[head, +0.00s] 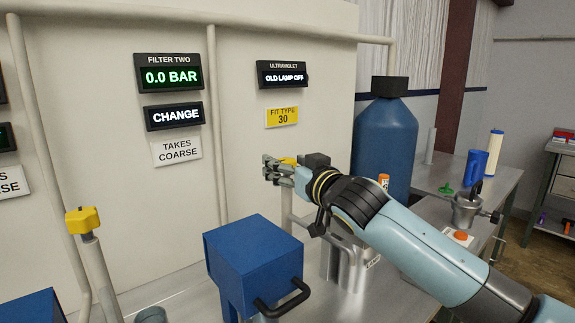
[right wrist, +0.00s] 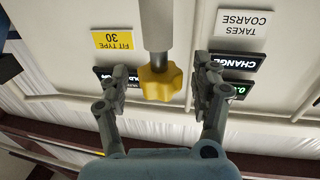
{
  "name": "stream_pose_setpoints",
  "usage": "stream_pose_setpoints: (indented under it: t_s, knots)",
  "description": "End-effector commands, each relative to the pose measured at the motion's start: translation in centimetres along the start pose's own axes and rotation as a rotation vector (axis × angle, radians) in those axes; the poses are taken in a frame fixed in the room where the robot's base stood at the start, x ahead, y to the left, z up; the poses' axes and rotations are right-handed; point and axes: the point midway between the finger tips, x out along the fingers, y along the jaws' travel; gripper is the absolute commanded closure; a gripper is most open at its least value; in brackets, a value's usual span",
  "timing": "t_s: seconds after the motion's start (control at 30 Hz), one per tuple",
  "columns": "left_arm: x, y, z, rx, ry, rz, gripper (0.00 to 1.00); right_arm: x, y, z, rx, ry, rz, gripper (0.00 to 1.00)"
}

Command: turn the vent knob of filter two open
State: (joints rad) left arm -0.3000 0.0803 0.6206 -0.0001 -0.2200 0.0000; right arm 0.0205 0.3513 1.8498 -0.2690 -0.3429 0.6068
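A yellow lobed knob (right wrist: 158,83) on a grey stem sits between the spread fingers of my right gripper (right wrist: 160,85) in the right wrist view. Gaps show on both sides, so the fingers are around it without closing on it. In the head view my right gripper (head: 275,169) mostly hides this knob (head: 289,160). The filter two display (head: 168,75) reads 0.0 BAR, with CHANGE below it. A second yellow knob (head: 83,220) tops a pipe at left. Neither knob carries a readable label. My left gripper is out of view.
A large blue tank (head: 385,145) stands right of the gripper. A metal jug (head: 348,262) is under the arm. The side bench (head: 500,190) holds a blue jug and other items.

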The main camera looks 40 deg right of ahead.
Motion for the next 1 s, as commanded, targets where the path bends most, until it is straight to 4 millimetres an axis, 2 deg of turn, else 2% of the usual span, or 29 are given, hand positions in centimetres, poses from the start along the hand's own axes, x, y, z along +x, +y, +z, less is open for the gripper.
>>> stream_pose_setpoints:
  t_s: [0.27, 0.37, 0.7, 0.83, 1.0]
  knots:
    - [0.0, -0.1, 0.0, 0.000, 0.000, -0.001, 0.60, -0.5, 0.0, 0.1, -0.002, -0.001, 0.001, 0.35]
    - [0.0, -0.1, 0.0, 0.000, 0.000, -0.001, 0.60, -1.8, 0.0, 0.1, -0.003, -0.002, 0.000, 0.35]
    - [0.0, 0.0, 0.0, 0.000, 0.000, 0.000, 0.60, -9.2, 0.0, 0.1, -0.004, -0.003, -0.002, 0.35]
    - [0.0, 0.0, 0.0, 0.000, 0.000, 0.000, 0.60, -11.1, 0.0, 0.1, -0.003, -0.003, 0.000, 0.35]
    - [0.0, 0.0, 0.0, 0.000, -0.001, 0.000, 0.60, -12.0, 0.0, 0.0, -0.001, 0.000, 0.000, 0.35]
